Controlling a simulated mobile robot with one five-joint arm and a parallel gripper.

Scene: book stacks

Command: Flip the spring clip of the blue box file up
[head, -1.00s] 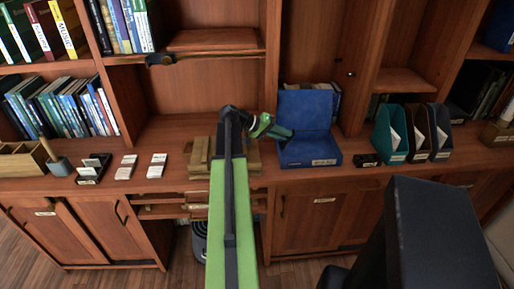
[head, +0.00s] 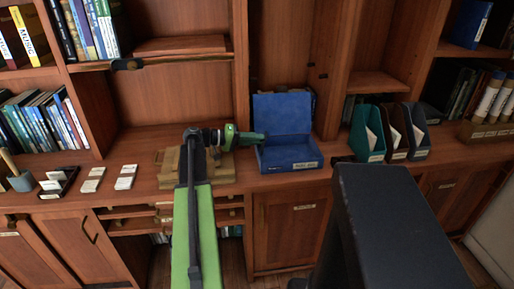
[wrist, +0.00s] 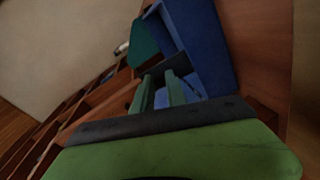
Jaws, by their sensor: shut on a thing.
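The blue box file (head: 290,156) stands on the wooden counter with its lid raised at the back and a pale label on its front. It also shows in the wrist view (wrist: 208,45). My gripper (head: 262,137) reaches in from the left, with its tips over the left part of the open box. In the wrist view my two green fingers (wrist: 160,90) are close together, with a dark piece at their tips. This appears to be the spring clip (wrist: 154,72), and the fingers are shut on it. Its exact angle is hard to tell.
Brown wooden blocks (head: 168,168) sit left of the box, under my arm. A teal magazine file (head: 363,135) and darker ones stand close on the right. Card trays lie at the counter's left. The tall shelf divider (head: 240,70) rises behind my gripper.

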